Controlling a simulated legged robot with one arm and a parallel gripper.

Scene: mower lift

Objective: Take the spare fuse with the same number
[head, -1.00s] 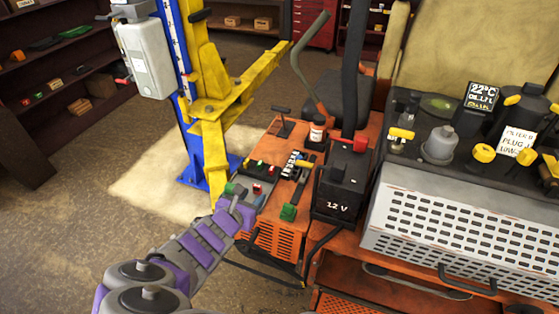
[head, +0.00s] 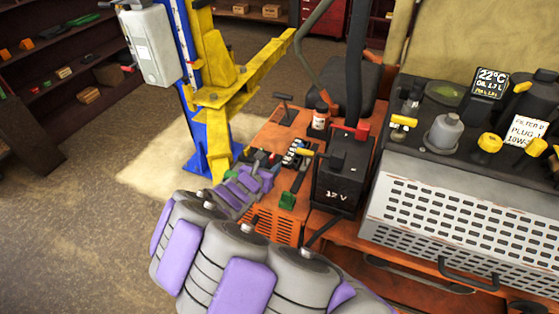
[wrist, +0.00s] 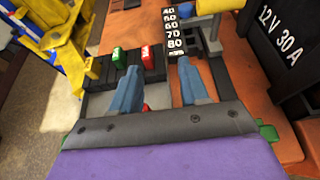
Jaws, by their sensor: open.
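My gripper (wrist: 158,68) is open over the orange deck, its two blue-grey fingers apart with no fuse clearly held between them. In the wrist view a green fuse (wrist: 118,57) and a red fuse (wrist: 146,54) stand in a dark slotted block (wrist: 100,72) just beyond and left of the fingertips. A small red piece (wrist: 146,106) shows low between the fingers. I cannot read any number on the fuses. In the head view my arm hides part of the block.
A black battery (head: 343,185) marked 12 V stands close on the right, with a yellow handle (head: 306,152) beside it. A yellow and blue lift post (head: 212,100) rises at the left.

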